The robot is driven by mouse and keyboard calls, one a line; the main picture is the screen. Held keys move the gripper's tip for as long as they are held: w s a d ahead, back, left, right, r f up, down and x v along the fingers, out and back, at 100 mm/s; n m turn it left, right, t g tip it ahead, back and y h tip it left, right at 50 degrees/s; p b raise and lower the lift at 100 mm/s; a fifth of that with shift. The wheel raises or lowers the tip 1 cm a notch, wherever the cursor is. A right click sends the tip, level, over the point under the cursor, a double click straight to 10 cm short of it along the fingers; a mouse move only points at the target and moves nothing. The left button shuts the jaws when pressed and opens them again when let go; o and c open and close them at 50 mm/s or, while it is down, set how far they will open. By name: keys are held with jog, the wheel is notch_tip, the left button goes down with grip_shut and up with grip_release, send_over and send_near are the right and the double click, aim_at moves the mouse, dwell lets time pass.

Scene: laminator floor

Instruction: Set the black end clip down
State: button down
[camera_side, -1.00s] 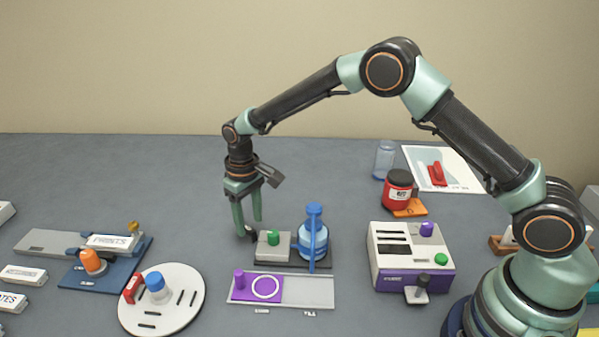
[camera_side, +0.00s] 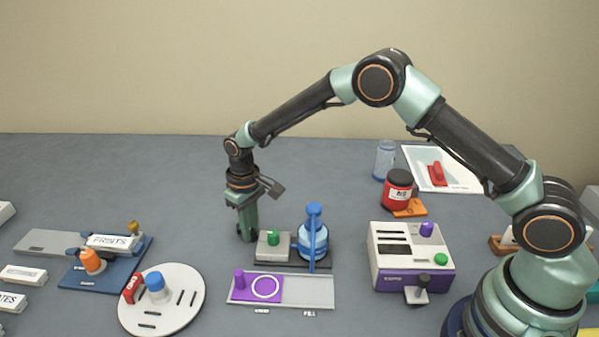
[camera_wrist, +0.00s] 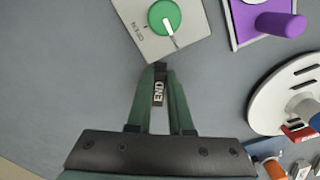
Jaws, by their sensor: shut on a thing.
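My gripper (camera_wrist: 159,70) is shut on the black end clip (camera_wrist: 158,90), which shows the white word END between the fingertips in the wrist view. In the side view my gripper (camera_side: 246,238) points down, just left of the grey block with the green knob (camera_side: 273,253). The clip is mostly hidden by the fingers there. The fingertips are low, at or close to the grey table; I cannot tell whether the clip touches it. In the wrist view the grey block (camera_wrist: 140,25) lies just beyond the fingertips.
A blue bottle-like part (camera_side: 314,238) stands right of the block. A tray with a purple plate (camera_side: 310,292) lies in front. A white slotted disc (camera_side: 185,318) and a blue base (camera_side: 75,283) are to the left. The table behind my gripper is clear.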

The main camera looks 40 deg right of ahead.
aim_at(230, 228)
jog(key=shift+w+a, duration=0.3)
jog(key=shift+w, duration=0.8)
jog(key=shift+w+a, duration=0.3)
jog(key=shift+w, duration=0.8)
jog(key=shift+w+a, duration=0.3)
jog(key=shift+w, duration=0.8)
jog(key=c, duration=0.7)
grip_release()
jog(key=shift+c, duration=0.2)
notch_tip(230, 228, up, 12)
jog(key=shift+r, duration=0.15)
